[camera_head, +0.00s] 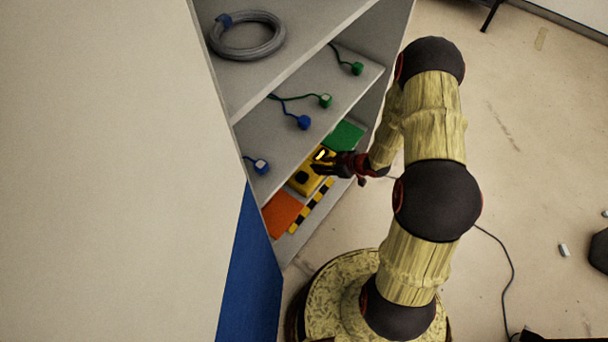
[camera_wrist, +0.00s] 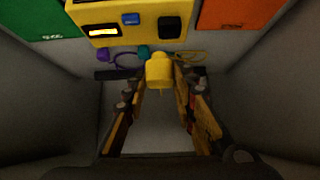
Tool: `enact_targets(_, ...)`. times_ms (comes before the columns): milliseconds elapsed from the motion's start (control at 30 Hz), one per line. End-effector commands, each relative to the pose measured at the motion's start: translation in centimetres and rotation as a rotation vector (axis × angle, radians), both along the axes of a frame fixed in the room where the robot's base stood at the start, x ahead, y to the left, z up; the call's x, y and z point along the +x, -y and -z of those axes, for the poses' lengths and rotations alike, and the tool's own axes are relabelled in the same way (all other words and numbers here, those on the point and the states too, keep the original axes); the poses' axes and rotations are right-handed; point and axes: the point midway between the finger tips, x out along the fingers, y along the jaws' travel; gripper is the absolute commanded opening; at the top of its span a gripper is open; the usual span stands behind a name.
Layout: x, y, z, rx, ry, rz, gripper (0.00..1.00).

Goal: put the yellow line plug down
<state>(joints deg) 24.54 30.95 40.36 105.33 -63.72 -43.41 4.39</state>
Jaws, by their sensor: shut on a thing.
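The yellow line plug (camera_wrist: 160,72) is between my gripper's fingertips (camera_wrist: 161,85) in the wrist view. My gripper is shut on it, and it sits just in front of the yellow box (camera_wrist: 135,32). The head view shows my gripper (camera_head: 326,165) at the lower shelf bay, beside the same yellow box (camera_head: 303,182). The plug cannot be made out in the head view. A thin yellow cord (camera_wrist: 190,55) lies right of the plug. Whether the plug touches any surface cannot be told.
A purple plug (camera_wrist: 103,55) and a teal plug (camera_wrist: 144,51) lie close below the box. A green panel (camera_wrist: 42,20) and an orange panel (camera_wrist: 236,13) flank it. Blue plugs (camera_head: 303,122) and green plugs (camera_head: 325,101) rest on the shelf above. Bay walls are near on both sides.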

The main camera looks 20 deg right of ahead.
Motion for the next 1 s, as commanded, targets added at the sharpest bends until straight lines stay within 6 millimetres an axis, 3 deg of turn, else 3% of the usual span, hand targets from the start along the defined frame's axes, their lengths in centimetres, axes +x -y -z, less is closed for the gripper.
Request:
enact_targets(100,1.5,-2.3,1.7,-0.001,0.000,-0.005,0.01)
enact_targets(333,3.2,-4.5,5.2,0.000,0.000,-0.001,0.01)
enact_targets(633,4.0,-5.6,6.8,0.000,0.000,-0.001,0.01)
enact_targets(833,4.1,-5.7,9.8,0.000,0.000,0.001,0.01)
enact_targets(1000,4.1,-5.7,9.9,-0.001,0.002,0.001,0.01)
